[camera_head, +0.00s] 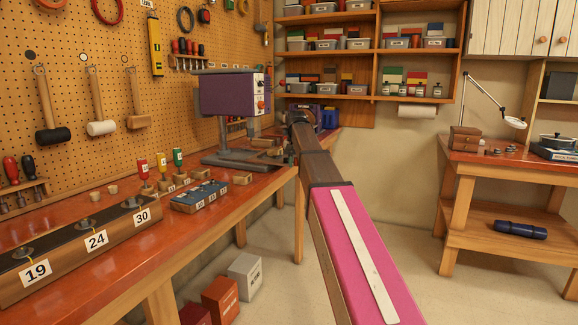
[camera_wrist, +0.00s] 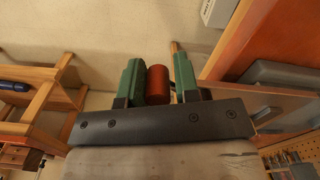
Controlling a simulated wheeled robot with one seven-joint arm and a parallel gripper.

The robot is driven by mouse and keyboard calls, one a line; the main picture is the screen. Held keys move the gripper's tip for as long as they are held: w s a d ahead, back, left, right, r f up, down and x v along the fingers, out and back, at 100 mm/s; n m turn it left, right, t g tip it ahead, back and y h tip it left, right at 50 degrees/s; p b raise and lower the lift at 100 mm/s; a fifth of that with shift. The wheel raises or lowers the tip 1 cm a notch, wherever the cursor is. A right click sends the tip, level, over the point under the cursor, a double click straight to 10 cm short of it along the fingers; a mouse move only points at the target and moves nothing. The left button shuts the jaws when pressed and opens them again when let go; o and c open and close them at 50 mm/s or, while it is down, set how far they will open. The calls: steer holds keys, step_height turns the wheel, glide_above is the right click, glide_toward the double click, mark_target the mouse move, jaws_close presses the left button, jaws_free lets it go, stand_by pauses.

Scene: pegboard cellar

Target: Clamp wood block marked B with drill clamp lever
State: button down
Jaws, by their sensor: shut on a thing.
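The purple drill press (camera_head: 228,95) stands on the red-topped bench at the pegboard wall, with its grey base (camera_head: 235,158) on the bench. Wood pieces lie on and beside that base, including a small block (camera_head: 242,178) at the front. I cannot read a B on any of them. My arm reaches toward the drill's right side and hides my gripper in the head view. In the wrist view my gripper (camera_wrist: 157,66) has its green fingers around a red-orange cylinder (camera_wrist: 157,84), which looks like the clamp lever's grip. The clamp jaws are hidden.
Boxes (camera_head: 244,277) sit on the floor under the bench. A second workbench (camera_head: 480,155) stands right. Floor between benches is clear.

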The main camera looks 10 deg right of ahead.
steer(key=shift+w+d+n, duration=0.4)
steer(key=shift+d+n, duration=0.1)
steer(key=shift+n, duration=0.3)
steer(key=shift+w+r, duration=0.1)
steer(key=c, duration=1)
jaws_free()
steer(key=shift+d, duration=0.1)
steer(key=shift+o, duration=0.2)
